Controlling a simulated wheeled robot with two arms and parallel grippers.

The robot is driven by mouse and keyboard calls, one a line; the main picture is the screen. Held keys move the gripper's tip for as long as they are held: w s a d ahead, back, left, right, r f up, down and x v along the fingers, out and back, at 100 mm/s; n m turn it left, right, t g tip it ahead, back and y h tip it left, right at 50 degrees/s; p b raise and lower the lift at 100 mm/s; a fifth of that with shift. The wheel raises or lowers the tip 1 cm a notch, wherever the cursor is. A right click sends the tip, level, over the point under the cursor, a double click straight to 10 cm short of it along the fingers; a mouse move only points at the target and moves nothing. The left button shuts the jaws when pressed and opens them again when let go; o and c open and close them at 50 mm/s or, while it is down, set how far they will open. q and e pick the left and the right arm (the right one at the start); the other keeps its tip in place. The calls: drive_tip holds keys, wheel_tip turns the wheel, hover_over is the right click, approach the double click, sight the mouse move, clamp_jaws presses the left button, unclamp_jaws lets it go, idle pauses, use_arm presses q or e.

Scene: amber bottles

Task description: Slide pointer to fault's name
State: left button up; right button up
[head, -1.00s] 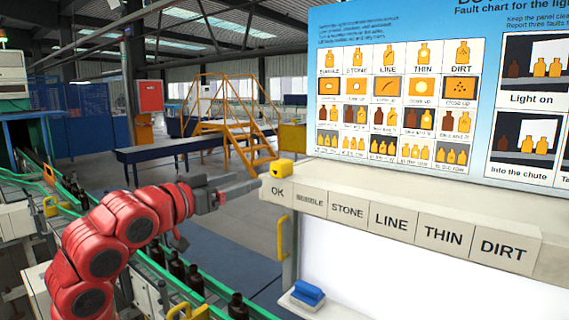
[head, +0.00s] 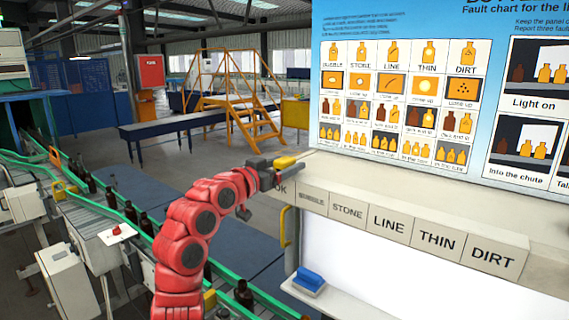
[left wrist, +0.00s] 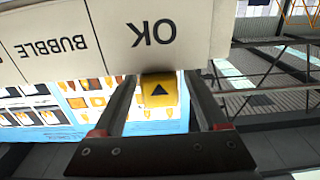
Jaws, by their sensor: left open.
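The yellow pointer (head: 285,161) sits on the ledge's left end, above the OK label (head: 281,189). In the left wrist view the pointer (left wrist: 160,98) shows a black triangle and lies between my finger bars, beside the upside-down OK label (left wrist: 154,33). My left gripper (head: 291,174) is open, with its fingers at the pointer and partly covering it and the OK label. I cannot tell whether the fingers touch it. The labels run on rightward: BUBBLE (head: 312,198), STONE (head: 347,211), LINE (head: 389,225), THIN (head: 438,241), DIRT (head: 493,260). My right gripper is out of view.
The fault chart (head: 400,100) stands behind the ledge (head: 400,185), whose top looks clear to the right of the pointer. A yellow handle (head: 286,226) and a blue block (head: 309,279) are below. A green-railed conveyor (head: 120,212) with brown bottles runs at the left.

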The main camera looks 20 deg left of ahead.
use_arm(q)
clamp_jaws()
idle(1.3)
